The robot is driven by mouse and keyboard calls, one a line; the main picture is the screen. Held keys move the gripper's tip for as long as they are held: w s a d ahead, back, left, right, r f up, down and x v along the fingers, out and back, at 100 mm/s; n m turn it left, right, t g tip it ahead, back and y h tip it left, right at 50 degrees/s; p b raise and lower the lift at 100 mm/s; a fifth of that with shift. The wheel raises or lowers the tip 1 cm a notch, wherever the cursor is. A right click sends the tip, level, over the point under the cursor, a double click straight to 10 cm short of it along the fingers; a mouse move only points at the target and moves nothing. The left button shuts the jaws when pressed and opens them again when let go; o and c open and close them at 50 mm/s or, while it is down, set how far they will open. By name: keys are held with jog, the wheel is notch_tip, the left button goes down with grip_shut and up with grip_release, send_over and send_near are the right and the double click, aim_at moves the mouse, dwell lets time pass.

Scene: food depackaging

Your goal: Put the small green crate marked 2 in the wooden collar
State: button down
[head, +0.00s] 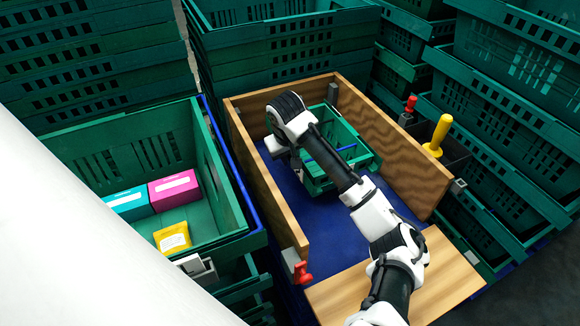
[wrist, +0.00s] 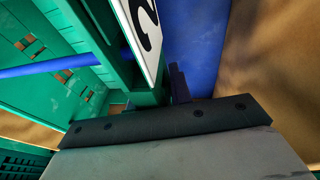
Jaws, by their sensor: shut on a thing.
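The small green crate (head: 362,159) is inside the wooden collar (head: 408,155), toward its far end. A blue bar crosses the crate. In the wrist view the crate (wrist: 85,75) fills the left side, and a white label with a black 2 (wrist: 146,35) shows on it. My gripper (head: 297,172) is at the crate's left side, shut on its wall; the wrist view shows one dark finger (wrist: 178,85) beside the crate. My arm hides part of the crate in the head view. Whether the crate's base rests on the blue floor (head: 340,228) I cannot tell.
A large green crate (head: 225,165) at left holds a teal box (head: 126,204), a magenta box (head: 174,190) and a yellow packet (head: 172,238). Stacked green crates stand behind and at right. A red-handled clamp (head: 302,272) and a yellow-handled tool (head: 439,134) flank the collar. A wooden board (head: 445,270) lies in front.

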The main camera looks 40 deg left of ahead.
jog(key=shift+f, duration=2.1)
jog(key=shift+f, duration=0.1)
jog(key=c, duration=1.3)
grip_release()
jog(key=shift+f, duration=0.1)
jog(key=v, duration=1.2)
jog(key=shift+p, duration=0.35)
